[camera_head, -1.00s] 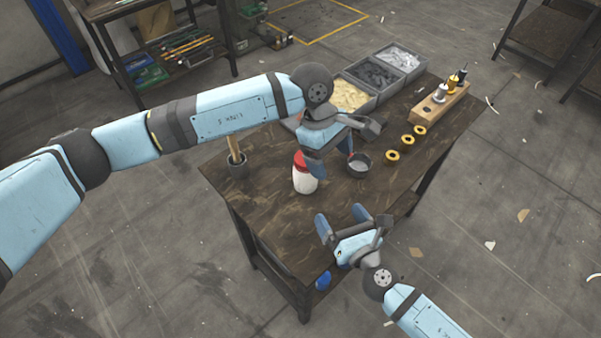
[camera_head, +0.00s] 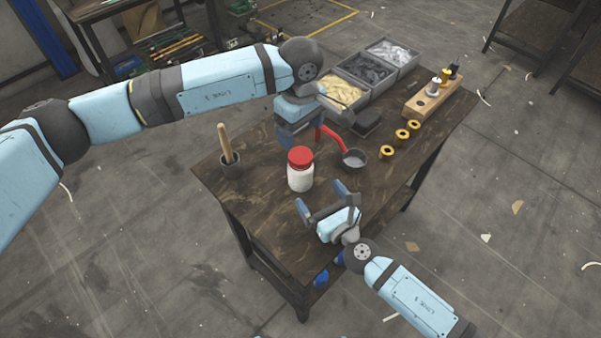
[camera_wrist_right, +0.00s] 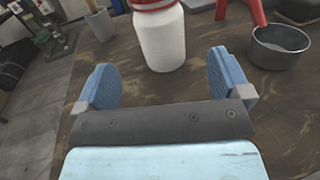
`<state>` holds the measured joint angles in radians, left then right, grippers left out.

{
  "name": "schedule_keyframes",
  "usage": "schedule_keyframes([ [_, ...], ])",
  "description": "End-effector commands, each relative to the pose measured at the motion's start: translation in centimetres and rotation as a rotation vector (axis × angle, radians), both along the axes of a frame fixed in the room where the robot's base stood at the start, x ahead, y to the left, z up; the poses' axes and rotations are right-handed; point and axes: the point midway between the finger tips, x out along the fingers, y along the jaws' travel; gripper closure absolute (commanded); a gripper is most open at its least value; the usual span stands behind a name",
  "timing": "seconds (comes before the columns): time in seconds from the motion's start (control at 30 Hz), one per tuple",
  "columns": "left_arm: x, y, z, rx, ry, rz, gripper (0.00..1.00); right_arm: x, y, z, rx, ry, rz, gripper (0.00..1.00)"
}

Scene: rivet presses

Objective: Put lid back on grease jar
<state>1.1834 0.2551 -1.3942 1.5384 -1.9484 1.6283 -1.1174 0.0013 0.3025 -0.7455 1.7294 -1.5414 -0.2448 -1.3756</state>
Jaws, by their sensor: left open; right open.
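The grease jar (camera_head: 300,179) is white and stands upright on the table. Its red lid (camera_head: 300,157) sits on top and looks level; I cannot tell if it is fully tight. My left gripper (camera_head: 297,139) is open and empty, just behind the jar, apart from the lid. My right gripper (camera_head: 321,199) is open and empty in front of the jar, with its fingers pointing towards it. In the right wrist view the jar (camera_wrist_right: 163,40) stands beyond and between the open fingers, with the lid (camera_wrist_right: 152,5) cut off by the top edge.
A dark pot (camera_head: 354,160) with a red handle (camera_head: 329,137) stands right of the jar, near my left gripper. A cup with a wooden-handled tool (camera_head: 229,157) is at left. Brass rings (camera_head: 401,135), a wooden block (camera_head: 436,98) and parts bins (camera_head: 368,73) are at the back right.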

Motion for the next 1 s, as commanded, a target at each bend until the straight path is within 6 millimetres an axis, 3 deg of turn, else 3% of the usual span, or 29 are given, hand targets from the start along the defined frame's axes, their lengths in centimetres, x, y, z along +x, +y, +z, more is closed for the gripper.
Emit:
schedule_keyframes([
  [0.3,0.0,0.0,0.0,-0.001,0.001,0.000,0.20,5.5,3.1,0.1,0.001,-0.002,0.000,0.05],
  [0.5,0.0,0.0,0.0,-0.001,0.001,0.000,0.20,7.6,4.4,0.1,0.001,0.000,0.000,0.05],
  [0.93,0.0,0.0,0.0,-0.001,0.001,0.000,0.20,8.3,4.7,0.0,0.001,0.000,0.000,0.05],
  [0.97,0.0,0.0,0.0,-0.001,0.001,0.000,0.20,8.3,4.7,0.0,0.001,0.000,0.000,0.07],
  [1.0,0.0,0.0,0.0,-0.001,0.001,0.000,0.20,8.3,4.7,0.0,0.001,0.000,0.000,0.16],
])
